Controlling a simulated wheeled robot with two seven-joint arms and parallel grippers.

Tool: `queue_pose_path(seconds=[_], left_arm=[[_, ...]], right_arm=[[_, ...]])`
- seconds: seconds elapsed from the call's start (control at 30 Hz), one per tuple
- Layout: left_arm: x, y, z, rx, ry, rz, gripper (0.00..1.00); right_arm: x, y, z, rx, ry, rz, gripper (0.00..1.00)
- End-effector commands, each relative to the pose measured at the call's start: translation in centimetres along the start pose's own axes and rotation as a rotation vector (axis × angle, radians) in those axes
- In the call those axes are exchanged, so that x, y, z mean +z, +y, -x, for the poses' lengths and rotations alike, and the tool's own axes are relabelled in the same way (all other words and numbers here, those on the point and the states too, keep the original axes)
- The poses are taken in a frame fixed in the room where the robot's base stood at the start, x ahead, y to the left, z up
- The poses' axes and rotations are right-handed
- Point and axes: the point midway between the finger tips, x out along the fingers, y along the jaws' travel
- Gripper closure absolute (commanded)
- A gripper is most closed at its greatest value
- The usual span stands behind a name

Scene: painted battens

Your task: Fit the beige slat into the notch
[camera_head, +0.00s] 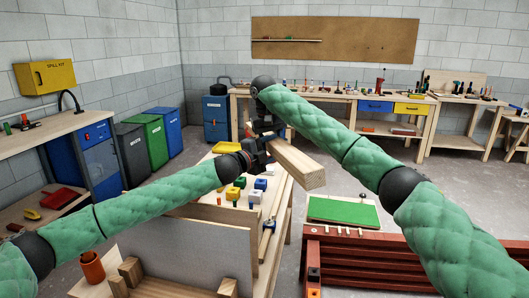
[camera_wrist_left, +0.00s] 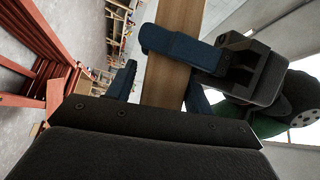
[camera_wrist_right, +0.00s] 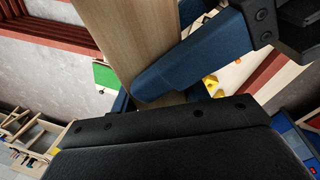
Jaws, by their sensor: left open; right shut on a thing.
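The beige slat (camera_head: 301,167) is a bare wooden bar held in the air above the workbench, its near end pointing right and toward me. My right gripper (camera_head: 268,139) is shut on its far end. My left gripper (camera_head: 253,154) is open close to the same end. In the left wrist view its blue fingers lie on either side of the slat (camera_wrist_left: 171,72), with the right gripper's finger across it. In the right wrist view the slat (camera_wrist_right: 128,38) runs up from my right fingers, and a blue left finger crosses it. I cannot make out the notch.
A dark red slatted frame (camera_head: 400,262) stands at the lower right, with a green board (camera_head: 343,211) behind it. The bench below carries several coloured blocks (camera_head: 255,196), an upright grey panel (camera_head: 190,249) and an orange cup (camera_head: 91,267).

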Motion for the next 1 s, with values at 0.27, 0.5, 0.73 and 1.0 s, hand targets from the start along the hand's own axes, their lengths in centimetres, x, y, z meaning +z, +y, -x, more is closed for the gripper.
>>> queue_pose_path(seconds=[0.27, 0.5, 0.73, 1.0], left_arm=[[0.06, -0.01, -0.35, 0.000, -0.001, 0.000, 0.48], [0.04, 0.05, -0.33, 0.001, -0.001, 0.000, 0.80], [-0.03, 0.02, -0.34, 0.001, 0.000, 0.000, 1.00], [-0.01, -0.12, -0.34, -0.001, 0.000, -0.001, 1.00]], right_arm=[[-0.01, 0.01, 0.16, 0.000, 0.002, 0.000, 1.00], [-0.01, 0.02, 0.20, 0.000, 0.002, 0.000, 1.00], [-0.01, 0.03, 0.28, -0.001, 0.003, 0.000, 0.37], [-0.01, 0.01, 0.12, 0.000, 0.001, 0.000, 0.29]])
